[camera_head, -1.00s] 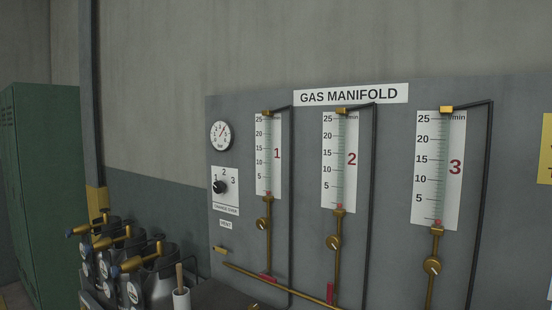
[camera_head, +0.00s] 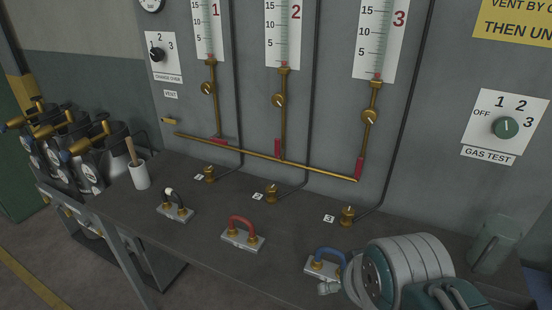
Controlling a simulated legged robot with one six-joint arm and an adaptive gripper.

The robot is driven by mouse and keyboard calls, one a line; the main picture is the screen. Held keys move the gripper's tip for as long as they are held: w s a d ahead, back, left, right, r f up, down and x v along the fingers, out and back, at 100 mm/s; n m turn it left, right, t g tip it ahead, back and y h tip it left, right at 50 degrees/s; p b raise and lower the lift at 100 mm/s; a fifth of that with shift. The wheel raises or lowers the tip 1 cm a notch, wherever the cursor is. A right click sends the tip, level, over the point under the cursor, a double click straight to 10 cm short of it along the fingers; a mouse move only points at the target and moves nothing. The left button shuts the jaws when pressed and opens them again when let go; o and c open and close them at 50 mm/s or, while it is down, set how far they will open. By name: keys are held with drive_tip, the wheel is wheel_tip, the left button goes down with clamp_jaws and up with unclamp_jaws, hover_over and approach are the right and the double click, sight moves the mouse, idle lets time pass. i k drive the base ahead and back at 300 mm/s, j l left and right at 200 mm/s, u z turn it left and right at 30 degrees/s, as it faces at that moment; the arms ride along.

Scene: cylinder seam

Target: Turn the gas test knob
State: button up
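The gas test knob (camera_head: 506,127) is a round dark green knob with a light pointer line. It sits on a white plate (camera_head: 487,140) on the grey manifold wall at the right, marked OFF, 1, 2 and 3 and labelled GAS TEST. Its pointer stands about upright, between the 1 and 2 marks as far as I can tell. Part of my arm shows at the lower right, below the knob and apart from it.
A dark bench (camera_head: 215,240) runs below the wall. On it are black, red (camera_head: 243,227) and blue (camera_head: 327,255) hose loops and brass fittings. A white cup (camera_head: 139,175) stands at left beside several dark cylinders. Three flow tubes and a changeover knob (camera_head: 157,54) are on the wall.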

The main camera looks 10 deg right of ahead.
sight(505, 128)
drive_tip(key=z, duration=1.45)
